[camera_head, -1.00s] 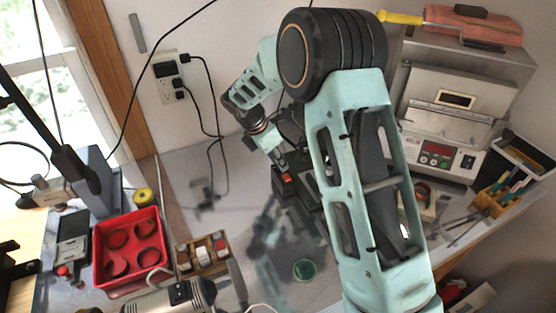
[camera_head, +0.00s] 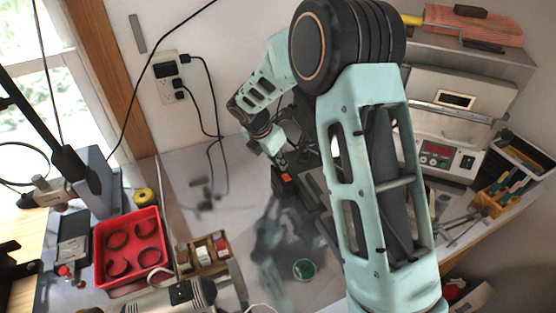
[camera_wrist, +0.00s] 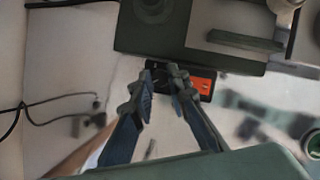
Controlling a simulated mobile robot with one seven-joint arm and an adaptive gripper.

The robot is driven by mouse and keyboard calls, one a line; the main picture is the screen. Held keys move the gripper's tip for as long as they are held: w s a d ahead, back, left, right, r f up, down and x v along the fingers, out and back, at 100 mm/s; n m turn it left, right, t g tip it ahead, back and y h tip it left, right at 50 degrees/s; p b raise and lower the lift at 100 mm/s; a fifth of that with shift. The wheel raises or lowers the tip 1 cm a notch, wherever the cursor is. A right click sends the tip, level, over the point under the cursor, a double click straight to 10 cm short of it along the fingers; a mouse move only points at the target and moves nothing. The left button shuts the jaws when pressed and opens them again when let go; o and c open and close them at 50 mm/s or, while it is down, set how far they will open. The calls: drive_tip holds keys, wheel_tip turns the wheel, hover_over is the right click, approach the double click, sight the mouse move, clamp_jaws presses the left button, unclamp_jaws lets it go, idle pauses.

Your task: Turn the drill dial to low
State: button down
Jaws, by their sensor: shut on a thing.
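The drill (camera_head: 312,190) is a dark machine on the bench, in the middle of the head view and partly hidden by my arm. Its dark body (camera_wrist: 150,35) fills the top middle of the wrist view. A black panel with an orange switch (camera_wrist: 201,85) sits at its edge; the switch also shows in the head view (camera_head: 286,177). My gripper (camera_wrist: 162,80) is at the panel, left of the switch. Its two fingers are close together on the small drill dial, which they mostly hide. The dial's setting cannot be read.
A red tray (camera_head: 128,218) and a small wooden box of bottles (camera_head: 207,258) stand on the left of the bench. A green round container (camera_head: 304,269) lies in front. A grey appliance (camera_head: 440,155) stands at right. Black cords hang on the wall.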

drive_tip(key=shift+d+n+t+y+p, duration=0.1)
drive_tip(key=shift+n+t+y+p, duration=0.25)
drive_tip(key=shift+n, duration=0.6)
drive_tip(key=shift+n+t+y+p, duration=0.1)
drive_tip(key=shift+n+y+p, duration=0.15)
drive_tip(key=shift+n+p, duration=0.5)
drive_tip(key=shift+n, duration=0.3)
drive_tip(key=c, duration=2.2)
unclamp_jaws()
drive_tip(key=shift+o, duration=0.2)
drive_tip(key=shift+r, duration=0.1)
drive_tip(key=v, duration=1.2)
drive_tip(key=shift+w, duration=0.1)
